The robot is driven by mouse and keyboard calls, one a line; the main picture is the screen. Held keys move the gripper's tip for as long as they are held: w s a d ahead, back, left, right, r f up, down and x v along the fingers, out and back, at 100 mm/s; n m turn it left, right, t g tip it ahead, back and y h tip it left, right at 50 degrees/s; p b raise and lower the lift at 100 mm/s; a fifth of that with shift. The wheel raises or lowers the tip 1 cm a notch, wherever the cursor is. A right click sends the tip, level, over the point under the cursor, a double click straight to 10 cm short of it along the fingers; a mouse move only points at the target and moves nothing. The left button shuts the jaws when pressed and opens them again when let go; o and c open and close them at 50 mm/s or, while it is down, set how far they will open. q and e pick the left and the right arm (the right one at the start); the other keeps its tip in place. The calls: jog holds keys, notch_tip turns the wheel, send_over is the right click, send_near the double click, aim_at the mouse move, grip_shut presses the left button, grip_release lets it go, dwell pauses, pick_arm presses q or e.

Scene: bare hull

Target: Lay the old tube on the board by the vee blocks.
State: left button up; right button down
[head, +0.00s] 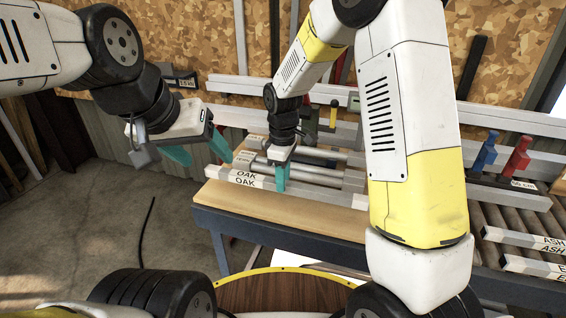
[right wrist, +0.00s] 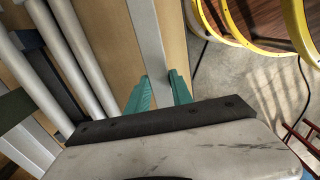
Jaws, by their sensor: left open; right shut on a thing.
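My right gripper (head: 282,182) is shut on a pale grey square bar (head: 325,193) marked OAK, low over the tan board (head: 290,216). The right wrist view shows the bar (right wrist: 148,38) between the teal fingers (right wrist: 158,90), running lengthwise over the board. I cannot tell whether it touches the board. Several round grey tubes (head: 312,173) lie behind the bar; they show at the left in the right wrist view (right wrist: 75,45). I cannot tell which is the old tube, nor pick out the vee blocks. My left gripper (head: 206,158) is open and empty, left of the bench.
A roller bed (head: 490,215) with rails marked ASH stands at the right. A blue clamp (head: 486,150) and a red clamp (head: 517,157) stand behind it. A yellow-rimmed round wooden top (head: 285,292) is in front. The board's front strip is clear.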

jog(key=shift+f, duration=2.8)
jog(key=c, duration=1.1)
grip_release()
jog(key=shift+o, duration=0.2)
jog(key=shift+r, duration=4)
jog(key=d+r+m, duration=0.1)
jog(key=r, duration=0.1)
jog(key=s+d+r, duration=0.1)
jog(key=r, duration=0.1)
jog(key=s+d+r+m+t, duration=0.1)
jog(key=r, duration=0.1)
jog(key=shift+d+r+m+y, duration=0.1)
jog(key=shift+d+m+y, duration=0.2)
jog(key=shift+y, duration=0.1)
jog(key=s+d+r+m+t, duration=0.2)
jog(key=s+d+r+m, duration=0.3)
jog(key=s, duration=0.4)
jog(key=s+d+r+m+t+y, duration=0.1)
jog(key=s+d+r+m+t, duration=0.2)
jog(key=s+d+r+m, duration=0.2)
jog(key=s+r+m, duration=0.1)
jog(key=s+r, duration=0.1)
jog(key=s, duration=0.1)
jog(key=shift+s+d+r, duration=0.3)
jog(key=shift+s+d, duration=0.05)
